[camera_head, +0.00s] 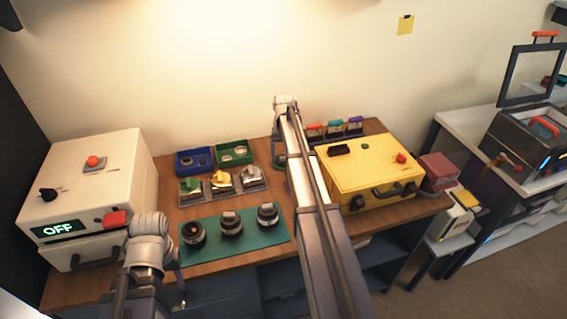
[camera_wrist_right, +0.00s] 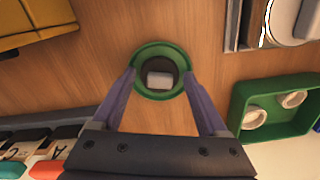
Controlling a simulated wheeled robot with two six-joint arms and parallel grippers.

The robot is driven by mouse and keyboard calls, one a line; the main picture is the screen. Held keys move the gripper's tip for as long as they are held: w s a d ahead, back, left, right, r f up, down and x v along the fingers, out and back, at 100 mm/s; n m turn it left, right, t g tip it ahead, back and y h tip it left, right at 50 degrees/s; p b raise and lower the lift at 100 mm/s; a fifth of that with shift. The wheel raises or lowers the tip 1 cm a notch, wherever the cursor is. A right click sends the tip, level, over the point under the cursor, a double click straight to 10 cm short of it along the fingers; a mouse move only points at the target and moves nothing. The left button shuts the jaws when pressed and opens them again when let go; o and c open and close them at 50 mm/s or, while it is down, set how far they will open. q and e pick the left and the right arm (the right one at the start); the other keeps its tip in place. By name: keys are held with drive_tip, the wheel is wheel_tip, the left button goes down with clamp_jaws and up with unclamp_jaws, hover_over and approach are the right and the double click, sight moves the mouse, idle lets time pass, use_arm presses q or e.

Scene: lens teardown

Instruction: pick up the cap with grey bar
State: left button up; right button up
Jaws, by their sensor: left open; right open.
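The cap with grey bar (camera_wrist_right: 159,80) is a dark round piece with a pale grey bar across it. It sits inside a round green dish (camera_wrist_right: 151,48) on the wooden table in the right wrist view. My right gripper (camera_wrist_right: 159,78) is open and empty, its two fingers over the left and right sides of the dish, with the cap between them in the picture. Whether the fingers touch anything cannot be told. In the head view my right arm hides most of the dish and the cap. My left gripper (camera_head: 179,280) is open by the table's front edge.
A green mat (camera_head: 212,257) holds three dark lens pieces. Behind it are a tray (camera_head: 207,203) of coloured parts, a blue bin (camera_head: 180,171) and a green bin (camera_head: 222,163). A white machine (camera_head: 60,180) stands left, a yellow box (camera_head: 365,175) right. Labelled blocks (camera_head: 335,130) stand at the back.

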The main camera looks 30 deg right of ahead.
clamp_jaws()
idle(0.4)
use_arm(q)
drive_tip(key=shift+r, duration=0.1)
use_arm(e)
drive_tip(key=shift+r, duration=0.1)
